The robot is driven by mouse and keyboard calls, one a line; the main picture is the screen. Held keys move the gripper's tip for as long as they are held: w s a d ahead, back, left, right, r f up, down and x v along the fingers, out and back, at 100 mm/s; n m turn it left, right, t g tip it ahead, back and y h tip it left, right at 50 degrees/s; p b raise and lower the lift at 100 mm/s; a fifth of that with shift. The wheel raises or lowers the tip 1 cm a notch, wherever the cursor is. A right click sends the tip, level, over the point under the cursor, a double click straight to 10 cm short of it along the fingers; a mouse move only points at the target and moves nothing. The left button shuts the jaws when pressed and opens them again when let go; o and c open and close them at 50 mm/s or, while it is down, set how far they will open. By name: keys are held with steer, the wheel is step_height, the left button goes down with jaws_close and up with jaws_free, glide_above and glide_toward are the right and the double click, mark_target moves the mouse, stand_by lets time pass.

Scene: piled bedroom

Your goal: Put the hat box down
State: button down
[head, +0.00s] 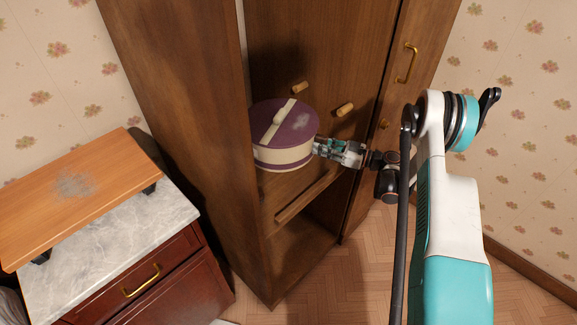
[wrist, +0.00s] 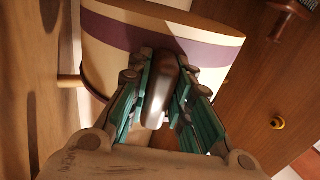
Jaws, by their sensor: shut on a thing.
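The hat box (head: 285,134) is round, with a purple lid, a cream band across the top and cream sides. It is inside the open wardrobe, at or just above a wooden shelf (head: 285,191); I cannot tell whether it touches. My gripper (head: 322,147) reaches in from the right and meets the box's right side. In the wrist view the hat box (wrist: 215,50) fills the upper middle, and my gripper (wrist: 167,88) is shut on a dark rounded handle-like part (wrist: 160,85) at the box's side.
Wooden pegs (head: 345,110) stick out behind the box. The wardrobe's left side panel (head: 190,110) and right door (head: 405,65) flank the opening. A marble-topped cabinet (head: 110,240) with an orange-brown wooden stand (head: 85,195) is at left. An open lower compartment (head: 300,255) lies below the shelf.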

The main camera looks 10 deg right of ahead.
step_height(320, 180, down, 10)
steer(key=b, duration=0.3)
steer(key=shift+r+b, duration=0.25)
steer(key=shift+b, duration=0.05)
steer(key=c, duration=1.4)
jaws_free()
steer(key=shift+c, duration=0.2)
steer(key=shift+s+d, duration=0.1)
steer(key=v, duration=1.1)
steer(key=shift+s+d, duration=0.25)
steer(key=shift+d, duration=0.1)
